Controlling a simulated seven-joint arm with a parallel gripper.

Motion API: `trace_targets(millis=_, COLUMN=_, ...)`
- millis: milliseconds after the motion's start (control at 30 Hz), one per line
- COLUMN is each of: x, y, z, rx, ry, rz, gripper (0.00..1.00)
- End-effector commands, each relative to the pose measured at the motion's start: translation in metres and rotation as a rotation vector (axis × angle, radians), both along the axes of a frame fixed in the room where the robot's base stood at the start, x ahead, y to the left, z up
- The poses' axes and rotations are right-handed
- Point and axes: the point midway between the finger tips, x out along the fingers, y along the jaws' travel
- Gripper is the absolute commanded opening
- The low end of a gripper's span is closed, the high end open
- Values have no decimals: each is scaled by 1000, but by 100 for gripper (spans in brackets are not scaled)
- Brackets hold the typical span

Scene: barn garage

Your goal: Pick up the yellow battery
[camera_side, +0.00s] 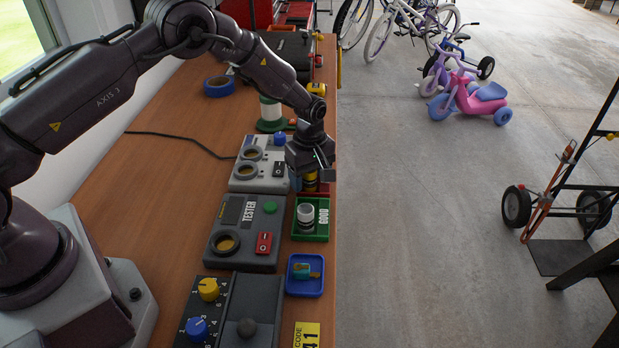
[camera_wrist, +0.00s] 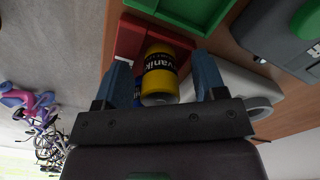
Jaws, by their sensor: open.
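The yellow battery (camera_wrist: 160,78) has a dark band with lettering. In the wrist view it stands in the red tray (camera_wrist: 128,40), between the two fingers of my gripper (camera_wrist: 162,60). The fingers are open, one on each side, with a visible gap to the battery. In the side view my gripper (camera_side: 311,168) is low over the red tray (camera_side: 325,187), and the battery (camera_side: 310,178) shows just below it, partly hidden. A small blue object (camera_wrist: 137,98) is beside the battery in the wrist view, mostly hidden by it and the left finger.
A green tray (camera_side: 324,236) marked GOOD holds a pale cylinder just nearer the camera. A blue tray (camera_side: 305,290) is below it. The tester (camera_side: 250,255) and a grey box (camera_side: 243,183) with round sockets stand to the left. The bench edge is close on the right.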

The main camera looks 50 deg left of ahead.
Motion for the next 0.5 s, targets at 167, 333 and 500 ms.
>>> trace_targets(millis=167, x=0, y=0, z=0, rx=0, ry=-1, rz=0, gripper=60)
trace_targets(millis=333, x=0, y=0, z=1, rx=0, ry=-1, rz=0, gripper=21)
trace_targets(millis=500, x=1, y=0, z=1, rx=0, ry=-2, rz=-1, gripper=7)
